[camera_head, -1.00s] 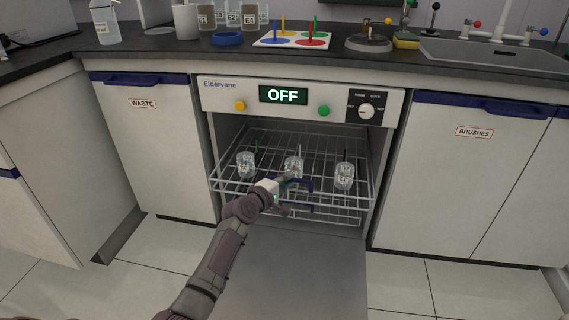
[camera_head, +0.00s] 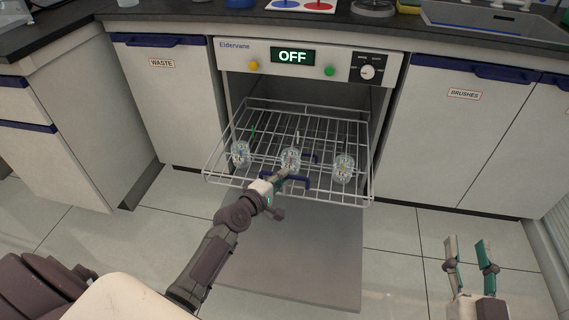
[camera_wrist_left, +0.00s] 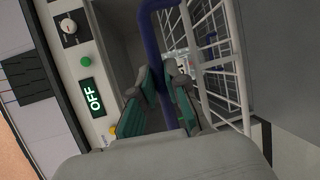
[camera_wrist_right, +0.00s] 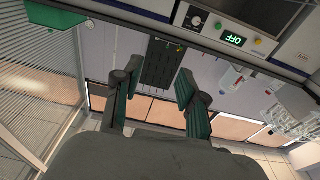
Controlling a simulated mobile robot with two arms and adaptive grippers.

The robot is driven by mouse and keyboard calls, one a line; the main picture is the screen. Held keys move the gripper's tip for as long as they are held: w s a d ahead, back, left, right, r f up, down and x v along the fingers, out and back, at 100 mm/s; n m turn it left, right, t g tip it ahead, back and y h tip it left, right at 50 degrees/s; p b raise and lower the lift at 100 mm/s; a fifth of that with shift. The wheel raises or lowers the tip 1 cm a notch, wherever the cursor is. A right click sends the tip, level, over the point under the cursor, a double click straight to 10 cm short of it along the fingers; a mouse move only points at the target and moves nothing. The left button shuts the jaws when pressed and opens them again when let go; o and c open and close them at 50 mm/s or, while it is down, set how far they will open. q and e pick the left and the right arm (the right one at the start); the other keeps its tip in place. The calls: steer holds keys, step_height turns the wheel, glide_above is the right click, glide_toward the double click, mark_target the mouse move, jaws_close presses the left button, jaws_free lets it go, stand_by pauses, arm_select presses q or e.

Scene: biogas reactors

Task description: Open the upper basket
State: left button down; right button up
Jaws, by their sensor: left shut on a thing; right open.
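The upper basket (camera_head: 222,170) is a white wire rack pulled well out of the washer, above its lowered door (camera_head: 300,250). Several clear glass vessels stand in it, one at the left (camera_head: 240,152), one in the middle (camera_head: 290,160) and one at the right (camera_head: 343,167). My left gripper (camera_head: 278,180) is at the basket's front, shut on the blue handle (camera_head: 297,183). The left wrist view shows its fingers (camera_wrist_left: 160,90) closed around the blue handle bar (camera_wrist_left: 152,45). My right gripper (camera_head: 470,248) is open and empty, low at the right, away from the basket.
The washer's panel (camera_head: 240,55) reads OFF. A WASTE cabinet (camera_head: 165,100) is at left and a BRUSHES cabinet (camera_head: 460,140) at right, both shut. The floor (camera_head: 400,235) right of the lowered door is clear.

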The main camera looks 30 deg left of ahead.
arm_select(q)
steer(key=shift+s+d, duration=0.2)
steer(key=shift+s, duration=0.5)
steer(key=shift+s+d, duration=0.15)
steer(key=shift+s, duration=0.5)
arm_select(e)
steer(key=shift+s+d+f+g+h, duration=0.15)
steer(key=shift+f+g, duration=0.25)
steer(key=shift+f, duration=0.25)
steer(key=shift+s+d+f+g+h, duration=0.1)
steer(key=shift+f+g, duration=0.3)
steer(key=shift+f, duration=0.25)
steer(key=shift+s+d+f+g+h, duration=0.15)
steer(key=shift+f+g, duration=0.25)
steer(key=shift+f, duration=0.25)
arm_select(q)
steer(key=c, duration=1.2)
jaws_free()
steer(key=v, duration=1.2)
